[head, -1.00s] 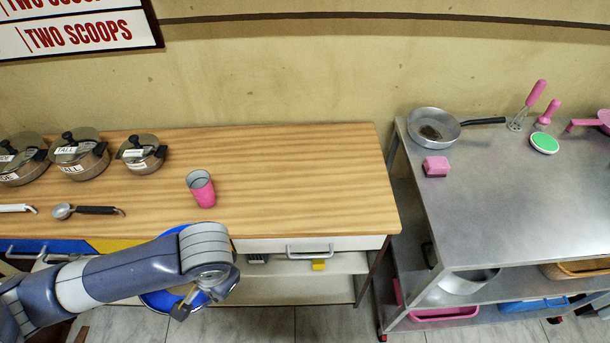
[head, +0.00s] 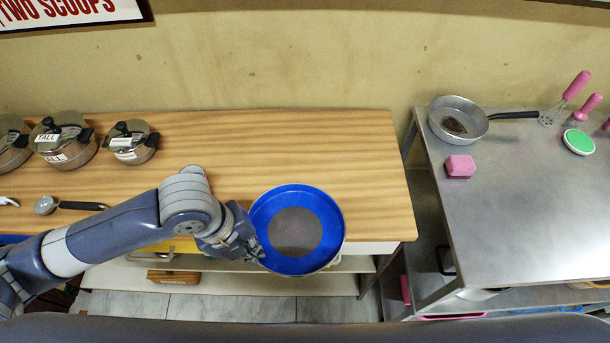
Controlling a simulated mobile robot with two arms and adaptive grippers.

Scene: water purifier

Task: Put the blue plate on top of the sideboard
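The blue plate (head: 296,231) is a round dish with a blue rim and a grey disc in the middle. It is held up in front of and overlapping the front edge of the wood-topped sideboard (head: 260,150). My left gripper (head: 254,247) is at the plate's left rim, and its fingers look closed on that rim. The pink cup seen earlier on the sideboard is not visible now; the plate and arm cover that area. My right gripper is not in view.
Lidded pots (head: 132,142) and a ladle (head: 66,205) occupy the sideboard's left part. Its back middle and right end are clear. A metal table (head: 520,220) at right holds a pan (head: 458,120), a pink sponge (head: 460,167) and pink-handled tools.

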